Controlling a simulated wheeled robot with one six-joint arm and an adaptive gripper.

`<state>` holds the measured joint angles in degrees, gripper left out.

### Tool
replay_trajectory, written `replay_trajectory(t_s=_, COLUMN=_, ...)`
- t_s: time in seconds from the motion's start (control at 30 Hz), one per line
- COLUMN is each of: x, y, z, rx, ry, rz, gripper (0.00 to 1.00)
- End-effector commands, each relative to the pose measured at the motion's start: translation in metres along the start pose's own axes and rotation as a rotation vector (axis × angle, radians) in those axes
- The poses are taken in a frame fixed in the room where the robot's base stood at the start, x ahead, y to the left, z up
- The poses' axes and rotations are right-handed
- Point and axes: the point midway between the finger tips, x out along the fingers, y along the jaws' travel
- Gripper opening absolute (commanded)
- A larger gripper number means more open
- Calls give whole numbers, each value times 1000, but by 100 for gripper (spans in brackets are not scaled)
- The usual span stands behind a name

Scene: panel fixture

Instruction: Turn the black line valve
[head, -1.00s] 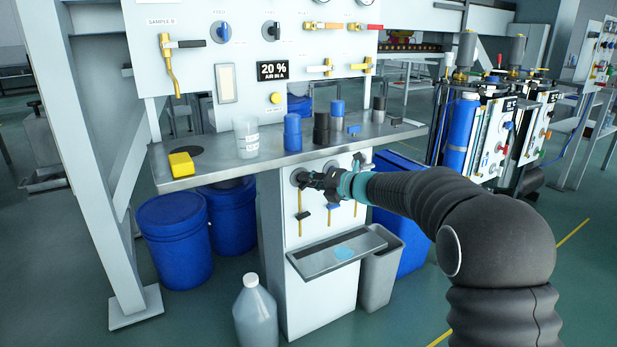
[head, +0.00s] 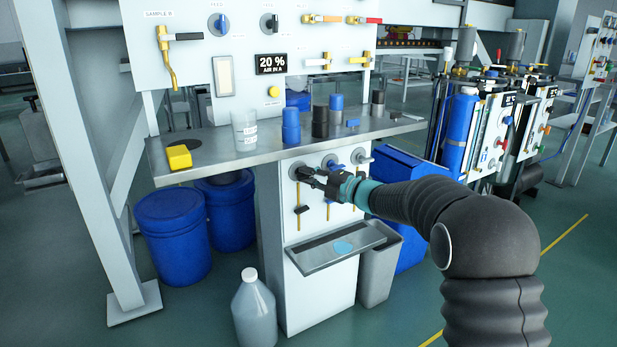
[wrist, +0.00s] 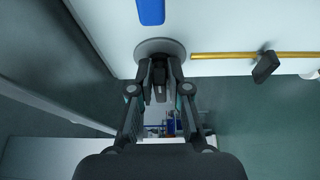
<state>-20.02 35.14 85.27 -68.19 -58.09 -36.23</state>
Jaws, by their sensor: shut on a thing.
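The black line valve is the leftmost of the valves on the white lower cabinet, and its round grey base (head: 293,170) shows beside my gripper. My gripper (head: 305,173) reaches it from the right and is shut on its black handle (wrist: 160,76). In the wrist view, my gripper's fingers (wrist: 160,92) stand on both sides of the handle, in front of the round base (wrist: 160,46). A yellow tube with a black tag (head: 299,210) hangs below this valve. The fingers hide much of the handle, so its exact angle is hard to tell.
A blue-handled valve (head: 333,163) sits just right of it; its blue handle also shows in the wrist view (wrist: 151,11). A metal shelf (head: 220,160) with cups overhangs the cabinet. A drip tray (head: 315,258) juts out below. A jug (head: 254,308) stands on the floor.

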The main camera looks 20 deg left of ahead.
Motion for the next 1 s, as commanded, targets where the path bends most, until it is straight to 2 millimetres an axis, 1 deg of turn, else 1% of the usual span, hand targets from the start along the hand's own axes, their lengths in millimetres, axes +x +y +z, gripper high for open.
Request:
replay_trajectory(t_s=0.37, x=0, y=1, z=1, rx=4, ry=-4, rz=4, gripper=0)
replay_trajectory(t_s=0.4, x=0, y=1, z=2, rx=4, ry=-4, rz=3, gripper=19)
replay_trajectory(t_s=0.47, x=0, y=1, z=1, rx=4, ry=-4, rz=4, gripper=34)
replay_trajectory(t_s=0.5, x=0, y=1, z=1, rx=4, ry=-3, rz=3, gripper=38)
replay_trajectory(t_s=0.83, x=-2, y=0, z=0, rx=4, ry=-1, rz=2, gripper=38)
replay_trajectory(t_s=0.93, x=-11, y=0, z=1, rx=3, ry=-3, rz=1, gripper=38)
replay_trajectory(t_s=1.0, x=-21, y=0, z=1, rx=4, ry=-3, rz=1, gripper=38)
